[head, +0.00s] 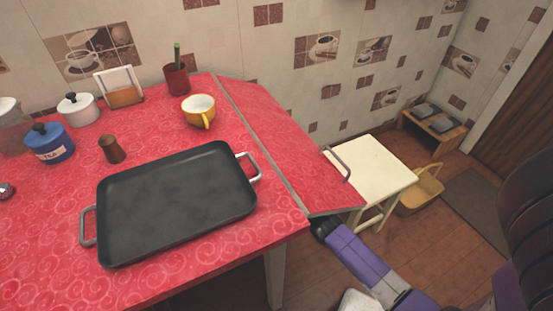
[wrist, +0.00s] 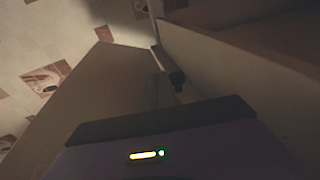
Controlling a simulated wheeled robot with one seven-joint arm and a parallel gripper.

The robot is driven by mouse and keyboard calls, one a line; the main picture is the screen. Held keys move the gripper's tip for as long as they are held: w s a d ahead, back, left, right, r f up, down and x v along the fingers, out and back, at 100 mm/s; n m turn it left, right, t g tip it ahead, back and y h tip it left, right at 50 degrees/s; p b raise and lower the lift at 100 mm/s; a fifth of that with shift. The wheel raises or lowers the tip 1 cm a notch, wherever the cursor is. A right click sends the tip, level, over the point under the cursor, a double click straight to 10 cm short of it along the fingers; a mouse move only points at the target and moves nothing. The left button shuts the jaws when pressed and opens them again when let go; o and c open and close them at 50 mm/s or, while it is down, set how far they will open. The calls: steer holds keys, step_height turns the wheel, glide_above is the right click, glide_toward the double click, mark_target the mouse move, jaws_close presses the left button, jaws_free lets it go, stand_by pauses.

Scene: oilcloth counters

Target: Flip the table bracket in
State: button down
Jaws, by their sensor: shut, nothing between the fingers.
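The red-topped table (head: 60,275) has a red leaf (head: 300,150) along its right side, joined at a grey seam. A metal handle (head: 337,164) is on the leaf's outer edge. My gripper (head: 319,227) is just below the leaf's near end; the leaf partly hides it. In the wrist view my gripper (wrist: 176,78) is shut and empty, between a broad tan panel (wrist: 95,85) at left and brown woodwork (wrist: 235,55) at right. A thin pale strip (wrist: 155,35) lies ahead of the fingers. I cannot tell surely which part is the bracket; it is hidden in the head view.
A black tray (head: 175,200), yellow cup (head: 199,108), brown shaker (head: 111,149) and several pots stand on the table. A cream stool (head: 370,168) and yellow basket (head: 421,190) stand beyond the leaf. The floor at lower right is free beside my arm.

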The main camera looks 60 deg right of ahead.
steer(key=shift+w+a+r, duration=0.25)
steer(key=shift+w+a, duration=0.4)
steer(key=shift+w, duration=0.05)
steer(key=shift+a, duration=0.1)
